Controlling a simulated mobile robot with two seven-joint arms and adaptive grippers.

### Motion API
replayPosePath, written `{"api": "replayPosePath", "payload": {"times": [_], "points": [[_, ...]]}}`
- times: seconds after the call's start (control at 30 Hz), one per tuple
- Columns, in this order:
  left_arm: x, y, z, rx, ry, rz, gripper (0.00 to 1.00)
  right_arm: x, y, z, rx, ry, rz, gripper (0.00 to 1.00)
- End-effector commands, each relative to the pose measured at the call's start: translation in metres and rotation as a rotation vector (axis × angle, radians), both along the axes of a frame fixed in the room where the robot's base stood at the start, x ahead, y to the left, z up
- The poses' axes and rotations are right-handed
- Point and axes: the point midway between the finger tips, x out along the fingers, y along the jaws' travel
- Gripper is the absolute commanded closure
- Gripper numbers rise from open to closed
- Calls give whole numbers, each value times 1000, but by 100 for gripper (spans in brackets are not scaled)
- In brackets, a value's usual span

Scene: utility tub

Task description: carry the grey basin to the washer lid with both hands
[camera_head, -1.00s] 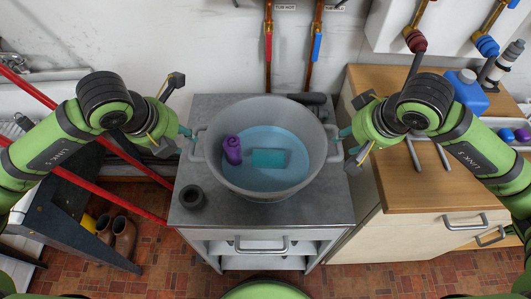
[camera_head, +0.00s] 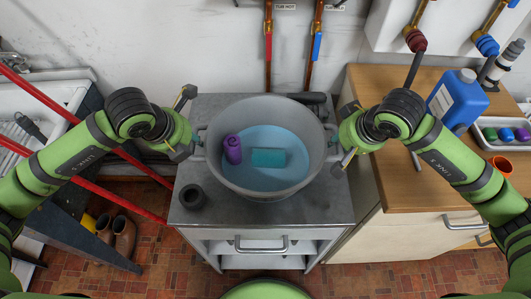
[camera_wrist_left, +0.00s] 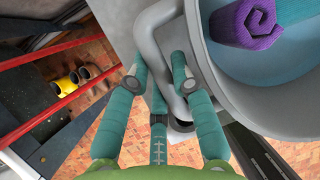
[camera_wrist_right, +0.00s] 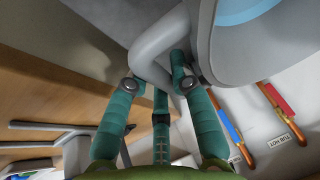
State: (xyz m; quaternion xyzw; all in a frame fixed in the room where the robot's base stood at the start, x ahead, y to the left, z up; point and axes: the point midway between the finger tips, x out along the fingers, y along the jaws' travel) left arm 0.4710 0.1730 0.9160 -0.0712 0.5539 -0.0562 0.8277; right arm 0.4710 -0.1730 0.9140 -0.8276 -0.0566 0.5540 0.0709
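The grey basin (camera_head: 250,188) stands level on a grey metal-topped cabinet (camera_head: 325,208). It holds blue water, a purple rolled cloth (camera_head: 232,148) and a teal block (camera_head: 268,158). My left gripper (camera_head: 196,145) is at its left handle; in the left wrist view the fingers (camera_wrist_left: 160,65) straddle the handle (camera_wrist_left: 168,85), open with a gap visible. My right gripper (camera_head: 337,143) is at the right handle; in the right wrist view its fingers (camera_wrist_right: 154,72) are spread either side of the handle (camera_wrist_right: 150,55). I cannot identify a washer lid.
A dark ring-shaped object (camera_head: 193,197) sits at the cabinet's front left. Red rails (camera_head: 125,157) and boots (camera_head: 123,237) are at left.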

Motion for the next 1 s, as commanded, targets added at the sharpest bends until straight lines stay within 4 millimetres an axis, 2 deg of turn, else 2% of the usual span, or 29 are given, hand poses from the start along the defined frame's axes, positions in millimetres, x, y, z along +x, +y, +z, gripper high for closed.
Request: {"api": "replayPosePath", "payload": {"times": [0.37,0.8,1.0], "points": [[1,0,7,-1,-4,-1,100,1,0,7,1,-5,2,100],[1,0,45,-1,-4,-1,100,1,0,45,0,-4,1,100],[1,0,53,-1,-4,-1,100,1,0,53,0,-4,1,100]]}}
